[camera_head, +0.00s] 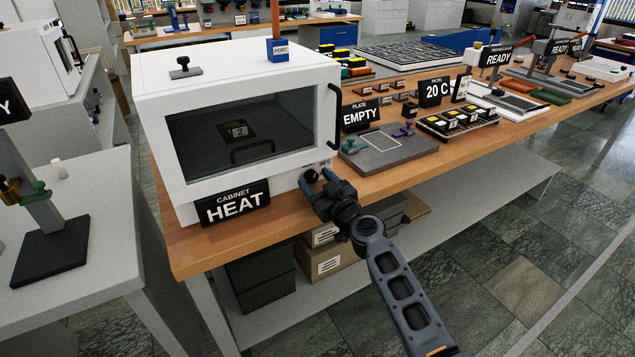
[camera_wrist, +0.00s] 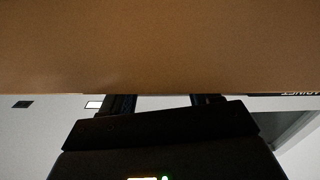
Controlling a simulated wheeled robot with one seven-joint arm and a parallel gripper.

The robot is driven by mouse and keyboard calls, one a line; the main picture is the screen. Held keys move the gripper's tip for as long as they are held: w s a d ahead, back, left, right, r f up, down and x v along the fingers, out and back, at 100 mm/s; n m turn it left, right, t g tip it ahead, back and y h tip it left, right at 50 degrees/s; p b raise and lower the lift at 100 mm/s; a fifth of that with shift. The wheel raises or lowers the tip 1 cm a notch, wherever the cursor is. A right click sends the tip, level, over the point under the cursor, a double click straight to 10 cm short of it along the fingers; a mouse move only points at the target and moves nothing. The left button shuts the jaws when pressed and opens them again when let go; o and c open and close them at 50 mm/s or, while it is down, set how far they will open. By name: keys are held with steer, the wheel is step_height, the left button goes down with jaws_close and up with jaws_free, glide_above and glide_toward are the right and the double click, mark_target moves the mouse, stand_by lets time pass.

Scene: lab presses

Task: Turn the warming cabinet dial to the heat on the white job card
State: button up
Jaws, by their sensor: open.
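The white warming cabinet (camera_head: 235,52) stands on the wooden bench with a dark window and a "CABINET HEAT" sign (camera_head: 233,203) at its front. Its black dial (camera_head: 311,175) is low on the front face at the right, with small marks above it too small to read. My gripper (camera_head: 317,181) is open right at the dial, one finger to each side in the head view; I cannot tell whether they touch it. In the wrist view the fingers (camera_wrist: 163,101) show spread, and the dial is not visible. A small white card (camera_head: 461,88) stands beside the "20 C" sign; its text is unreadable.
A grey plate (camera_head: 385,155) with an "EMPTY" sign (camera_head: 361,115) lies right of the cabinet. A dark tray with several yellow-topped blocks (camera_head: 457,122) is farther right. Boxes (camera_head: 340,258) sit on the shelf below. The wooden bench edge (camera_wrist: 160,45) fills the upper wrist view.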

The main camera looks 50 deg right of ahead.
steer(key=shift+c, duration=0.3)
steer(key=c, duration=1)
steer(key=shift+m+b, duration=0.7)
steer(key=shift+m, duration=1.7)
steer(key=o, duration=1.1)
steer(key=shift+c, duration=0.2)
steer(key=shift+s, duration=0.1)
